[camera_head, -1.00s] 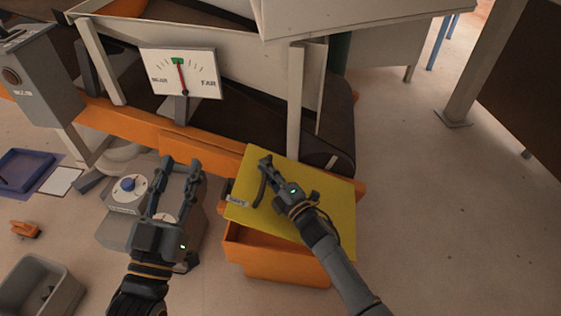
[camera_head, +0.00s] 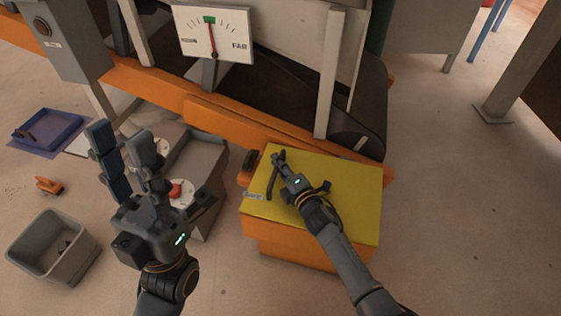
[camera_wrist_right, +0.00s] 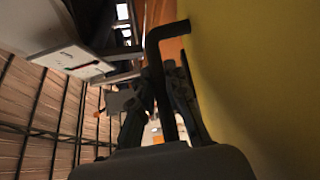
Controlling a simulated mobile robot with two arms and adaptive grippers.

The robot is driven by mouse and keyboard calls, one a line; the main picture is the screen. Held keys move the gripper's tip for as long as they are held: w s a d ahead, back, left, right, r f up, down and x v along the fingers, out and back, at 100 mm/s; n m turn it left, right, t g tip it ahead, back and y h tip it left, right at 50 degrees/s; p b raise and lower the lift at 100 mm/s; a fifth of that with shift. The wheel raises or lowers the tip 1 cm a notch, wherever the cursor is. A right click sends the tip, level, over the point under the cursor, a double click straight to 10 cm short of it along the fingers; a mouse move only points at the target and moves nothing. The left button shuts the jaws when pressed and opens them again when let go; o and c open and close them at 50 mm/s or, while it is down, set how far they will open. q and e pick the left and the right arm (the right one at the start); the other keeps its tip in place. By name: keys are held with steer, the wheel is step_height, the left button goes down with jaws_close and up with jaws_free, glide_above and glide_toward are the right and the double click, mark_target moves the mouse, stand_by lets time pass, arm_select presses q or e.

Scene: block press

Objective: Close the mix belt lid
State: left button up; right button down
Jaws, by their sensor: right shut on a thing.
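The yellow lid (camera_head: 345,200) lies over the orange box (camera_head: 290,245) at the centre right of the head view. It looks close to level, and little or no gap shows at its front edge. A dark bent handle (camera_head: 270,186) stands at its left side. My right gripper (camera_head: 279,162) is shut on the handle, which also shows between its fingers in the right wrist view (camera_wrist_right: 157,60). The yellow lid surface (camera_wrist_right: 250,60) fills the right of that view. My left gripper (camera_head: 124,150) is open and empty, raised over the grey dial unit to the left.
The grey dial unit (camera_head: 200,160) stands left of the orange box. A gauge marked FAR (camera_head: 215,35) and the orange-framed belt machine (camera_head: 225,115) stand behind. A grey bin (camera_head: 50,245) and blue tray (camera_head: 45,130) are on the floor at left. The floor at right is clear.

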steer(key=shift+f, duration=0.4)
steer(key=shift+f+b, duration=0.1)
steer(key=shift+b, duration=0.2)
steer(key=shift+f, duration=0.2)
steer(key=c, duration=1.7)
jaws_free()
steer(key=o, duration=0.4)
steer(key=shift+a, duration=0.1)
steer(key=shift+c, duration=0.2)
steer(key=v, duration=1.2)
steer(key=shift+r, duration=0.1)
